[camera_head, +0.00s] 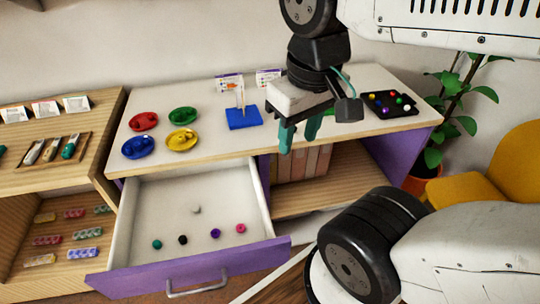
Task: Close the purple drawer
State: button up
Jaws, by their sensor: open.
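The purple drawer (225,267) is pulled well out below the left part of the desk. Its front panel carries a grey bar handle (197,287) near the bottom of the view. Inside the white drawer lie several small beads, among them a purple bead (215,233), a pink one (241,228), a black one and a green one, with a pale piece further back. My gripper (299,138) has green fingers and points down, apart from the drawer, in front of the desk edge and up to the right of it. The fingers are apart and nothing shows between them.
The desk top (210,170) holds red, green, blue and yellow dishes, a blue pegboard (244,117) and a black bead tray (390,104). An open shelf with books (303,163) is right of the drawer. A wooden shelf unit stands left; a yellow chair (515,170) and plant stand right.

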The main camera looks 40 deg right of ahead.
aim_at(228, 194)
jog(key=k, duration=1)
jog(key=z, duration=0.95)
jog(key=i, duration=0.5)
jog(key=u, duration=0.9)
